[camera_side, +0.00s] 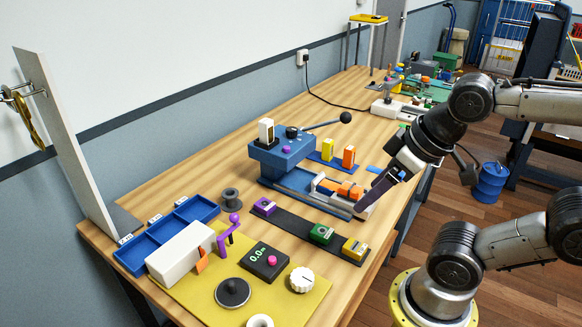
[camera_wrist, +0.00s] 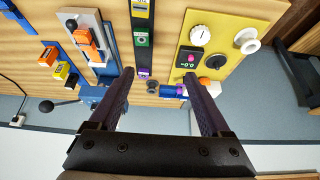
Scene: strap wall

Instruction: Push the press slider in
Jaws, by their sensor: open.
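In the wrist view the slider (camera_wrist: 90,42) shows at upper left, outside the fingers. My gripper (camera_side: 361,207) is by the slider's outer end in the side view, pointing down and left; I cannot tell if it touches. In the wrist view my gripper (camera_wrist: 161,76) has its two dark fingers wide apart with nothing gripped between them.
A dark strip (camera_side: 290,226) with purple, green and yellow blocks lies in front of the press. A yellow mat (camera_side: 310,297) holds a gauge and knobs. Blue trays (camera_side: 130,258) stand at left. Yellow and orange blocks (camera_side: 348,156) stand behind the slider.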

